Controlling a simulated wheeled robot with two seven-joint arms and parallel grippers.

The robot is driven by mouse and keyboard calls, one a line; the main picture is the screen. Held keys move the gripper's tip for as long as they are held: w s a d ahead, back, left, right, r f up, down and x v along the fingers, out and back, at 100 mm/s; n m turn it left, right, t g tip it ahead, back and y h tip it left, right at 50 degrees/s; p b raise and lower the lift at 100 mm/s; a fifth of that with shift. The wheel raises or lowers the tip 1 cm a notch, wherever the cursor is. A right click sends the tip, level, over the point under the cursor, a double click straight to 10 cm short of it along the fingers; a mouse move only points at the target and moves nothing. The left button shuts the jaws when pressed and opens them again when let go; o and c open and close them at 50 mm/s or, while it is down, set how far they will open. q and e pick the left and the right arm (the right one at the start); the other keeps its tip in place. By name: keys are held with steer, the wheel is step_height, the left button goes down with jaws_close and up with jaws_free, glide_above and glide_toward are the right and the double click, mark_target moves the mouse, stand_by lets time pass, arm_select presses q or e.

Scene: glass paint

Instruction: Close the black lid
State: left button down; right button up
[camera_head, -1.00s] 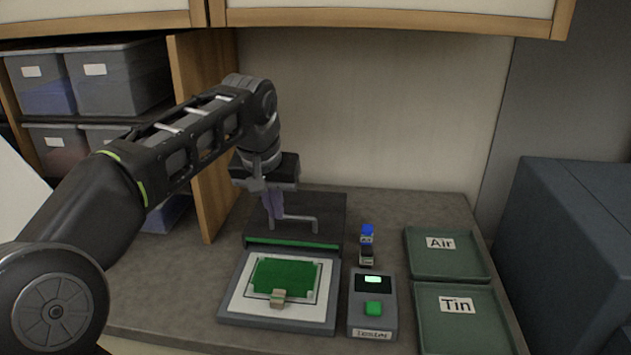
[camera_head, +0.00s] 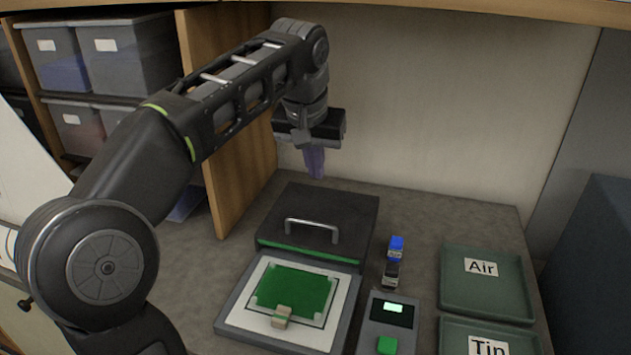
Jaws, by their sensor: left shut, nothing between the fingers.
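The black lid (camera_head: 340,212) stands open behind the grey base (camera_head: 237,317), with a metal handle (camera_head: 312,228) and a green strip along its front edge. The base holds a white plate with a green board (camera_head: 295,291) on it, and a small beige block (camera_head: 282,316) sits at the board's front edge. My left gripper (camera_head: 316,176) is shut and empty, above the rear edge of the lid and apart from the handle. My right gripper is out of view.
A tester box (camera_head: 403,314) with a green button stands right of the base. A blue-topped item (camera_head: 395,250) stands behind it. Green trays labelled Air (camera_head: 455,299) and Tin (camera_head: 455,328) lie at the right. A wooden panel (camera_head: 228,160) and shelf bins stand at the left.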

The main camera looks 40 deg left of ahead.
arm_select(q)
glide_above(314, 234)
steer(key=w+a, duration=0.1)
steer(key=w, duration=0.3)
steer(key=f, duration=0.8)
steer(key=shift+s+a+f, duration=0.1)
steer(key=shift+a+f, duration=0.1)
steer(key=shift+f, duration=0.15)
steer(key=s, duration=0.1)
steer(key=s+d, duration=0.1)
steer(key=s, duration=0.1)
steer(key=shift+s+d+f, duration=0.1)
steer(key=shift+f, duration=0.05)
steer(key=shift+s+d+f+p, duration=0.1)
steer(key=shift+s+p, duration=0.15)
steer(key=shift+p, duration=0.05)
steer(key=shift+f, duration=0.1)
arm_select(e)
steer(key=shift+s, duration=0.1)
